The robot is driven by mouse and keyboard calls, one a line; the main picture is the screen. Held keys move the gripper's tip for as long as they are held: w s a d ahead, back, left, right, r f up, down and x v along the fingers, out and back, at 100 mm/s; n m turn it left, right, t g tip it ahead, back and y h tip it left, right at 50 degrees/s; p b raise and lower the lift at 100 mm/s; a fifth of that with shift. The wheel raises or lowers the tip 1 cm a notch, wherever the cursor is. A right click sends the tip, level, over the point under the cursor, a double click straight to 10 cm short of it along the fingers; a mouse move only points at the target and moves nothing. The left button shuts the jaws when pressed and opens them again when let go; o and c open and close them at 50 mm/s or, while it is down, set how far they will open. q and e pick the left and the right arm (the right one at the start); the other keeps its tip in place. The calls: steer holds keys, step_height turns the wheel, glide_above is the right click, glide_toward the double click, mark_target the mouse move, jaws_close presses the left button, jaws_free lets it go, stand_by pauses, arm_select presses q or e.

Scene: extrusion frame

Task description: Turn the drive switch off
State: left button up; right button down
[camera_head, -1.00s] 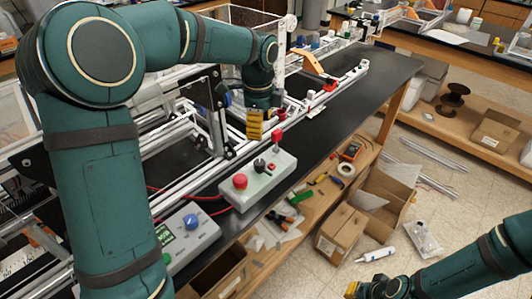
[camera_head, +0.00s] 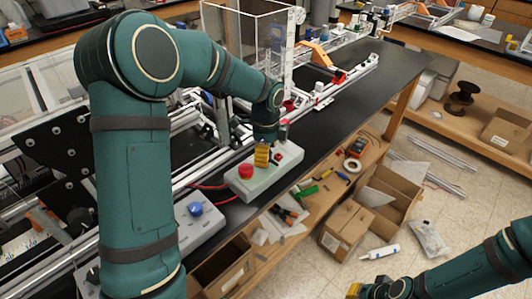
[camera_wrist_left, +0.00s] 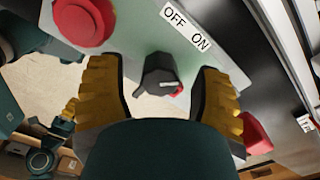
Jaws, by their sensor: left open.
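The grey control box (camera_head: 262,182) sits on the bench's front edge, with a red mushroom button (camera_head: 246,171) at its near end. In the left wrist view a black rotary switch knob (camera_wrist_left: 160,75) with a white mark stands beside a label (camera_wrist_left: 187,30) reading OFF and ON. The mark points to the right of that picture. My left gripper (camera_wrist_left: 160,95) is open, its yellow fingers on either side of the knob with gaps. In the head view my left gripper (camera_head: 262,155) hides the knob. My right gripper (camera_head: 353,290) shows only partly at the bottom edge.
The red mushroom button also shows in the left wrist view (camera_wrist_left: 84,20), close to one finger. A red part (camera_wrist_left: 255,133) lies beyond the other finger. A second grey box with a blue knob (camera_head: 195,209) stands nearer. Aluminium rails run behind the control box.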

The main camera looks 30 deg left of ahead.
arm_select(q)
steer(key=shift+c, duration=0.2)
jaws_close()
steer(key=n+p, duration=0.1)
steer(key=n, duration=0.3)
steer(key=shift+n, duration=0.4)
steer(key=n, duration=0.4)
steer(key=shift+n, duration=0.3)
steer(key=n+p, duration=0.1)
steer(key=n, duration=0.3)
steer(key=shift+n+p, duration=0.3)
steer(key=shift+n, duration=1.9)
